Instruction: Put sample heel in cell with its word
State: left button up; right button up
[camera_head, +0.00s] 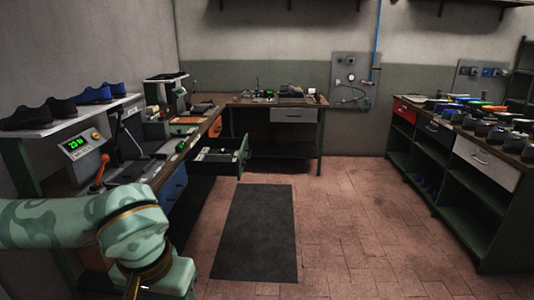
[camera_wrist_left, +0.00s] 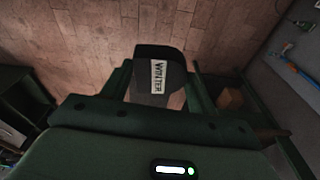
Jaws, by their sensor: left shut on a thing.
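The sample heel (camera_wrist_left: 160,92) is a dark block with a white label that reads "WINTER". In the left wrist view it sits between the fingers of my left gripper (camera_wrist_left: 158,80), which is shut on it, above the tiled floor. In the head view my left arm comes in at the lower left; its hand (camera_head: 165,278) is at the bottom edge, and the heel cannot be seen there. No cell with a readable word shows in either view. My right gripper is not in view.
A green drawer (camera_head: 243,157) stands open from the left bench. A press with a green display (camera_head: 78,144) and shoes (camera_head: 62,107) on a shelf are at left. A long bench (camera_head: 485,152) with several dark items is at right. The floor around the dark mat (camera_head: 255,235) is clear.

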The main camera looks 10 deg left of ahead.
aim_at(216, 160)
jog(key=i+j, duration=0.1)
jog(key=i, duration=1)
jog(key=i+j, duration=0.1)
jog(key=i, duration=1)
jog(key=i+j+z, duration=0.1)
jog(key=i+z, duration=0.35)
jog(key=i, duration=1.8)
jog(key=i+j+u, duration=0.15)
jog(key=i+u, duration=0.2)
jog(key=i, duration=0.25)
jog(key=i+u, duration=0.35)
jog(key=i, duration=0.25)
jog(key=i+l+u, duration=0.35)
jog(key=i, duration=0.25)
jog(key=i+j+u, duration=0.1)
jog(key=u, duration=0.4)
jog(key=i+u, duration=0.25)
jog(key=u, duration=0.25)
jog(key=i+l+u, duration=0.15)
jog(key=u, duration=0.35)
jog(key=i+l+u, duration=0.15)
jog(key=u, duration=0.35)
jog(key=i+u, duration=0.2)
jog(key=u, duration=0.2)
jog(key=i+l+u, duration=0.1)
jog(key=u, duration=0.35)
jog(key=i+l+u, duration=0.2)
jog(key=u, duration=0.2)
jog(key=i+l+u, duration=0.2)
jog(key=u, duration=0.25)
